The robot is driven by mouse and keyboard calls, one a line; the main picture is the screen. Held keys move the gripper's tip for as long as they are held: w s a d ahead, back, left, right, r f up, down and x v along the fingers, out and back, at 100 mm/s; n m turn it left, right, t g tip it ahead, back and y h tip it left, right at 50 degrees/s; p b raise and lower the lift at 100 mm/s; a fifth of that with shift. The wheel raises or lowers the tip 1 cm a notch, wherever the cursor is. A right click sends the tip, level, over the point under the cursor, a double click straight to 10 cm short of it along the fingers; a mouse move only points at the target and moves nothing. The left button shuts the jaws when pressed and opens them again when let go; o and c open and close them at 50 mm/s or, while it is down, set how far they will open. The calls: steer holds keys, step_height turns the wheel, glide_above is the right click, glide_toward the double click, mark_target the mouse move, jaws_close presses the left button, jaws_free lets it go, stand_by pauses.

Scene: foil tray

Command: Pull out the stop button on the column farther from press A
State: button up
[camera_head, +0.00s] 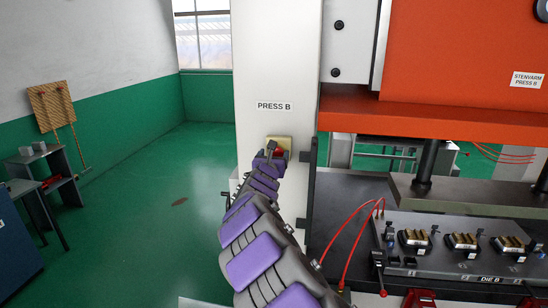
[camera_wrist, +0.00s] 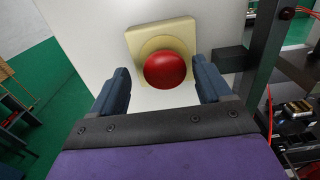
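The stop button (camera_wrist: 165,69) is a round red knob on a pale yellow box (camera_wrist: 153,28). The box is fixed to a white column (camera_head: 262,60) labelled PRESS B. In the wrist view the knob lies just beyond and between the two blue fingers of my gripper (camera_wrist: 168,84). The fingers are spread wide, with gaps to the knob on both sides. In the head view my arm reaches up to the yellow box (camera_head: 282,143) and my gripper hides most of the knob.
A dark bracket (camera_wrist: 240,60) stands right of the button. The orange press (camera_head: 455,70) has a die bed with DIE B (camera_head: 470,262) at the right, and red hoses (camera_head: 345,235) curve beside my arm. Shelves (camera_head: 45,180) stand far left. Green floor (camera_head: 165,220) is open left of the column.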

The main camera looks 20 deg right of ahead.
steer(key=shift+w+f, duration=0.15)
steer(key=shift+w, duration=0.05)
steer(key=shift+s+b, duration=0.35)
steer(key=shift+s, duration=0.35)
steer(key=a+b+v, duration=0.1)
steer(key=b+v, duration=0.7)
steer(key=v, duration=0.8)
steer(key=shift+w, duration=0.15)
